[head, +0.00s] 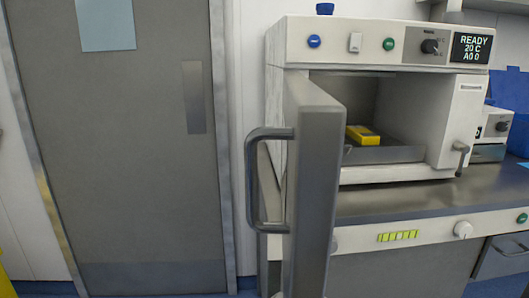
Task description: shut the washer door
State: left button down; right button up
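The washer (298,55) stands on a steel counter, and its display reads "READY 20 C A0 0". Its door (318,190) is open, swung out toward me at the left side of the chamber, so I see it nearly edge-on. A curved grey handle (252,180) sticks out to the left of the door. Inside the open chamber a yellow item (362,135) sits on a grey tray (385,154). The door hides the chamber's left part. Neither of my grippers is in view.
The steel counter (430,196) runs to the right, with a smaller white device (492,128) and blue containers (511,92) on it. A closed grey room door (120,170) is on the left. The space just left of the washer door handle looks free.

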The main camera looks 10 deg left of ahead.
aim_at(312, 133)
jog(key=i+j, duration=0.25)
jog(key=k+l+u, duration=0.95)
jog(key=k+u, duration=0.15)
jog(key=k, duration=0.3)
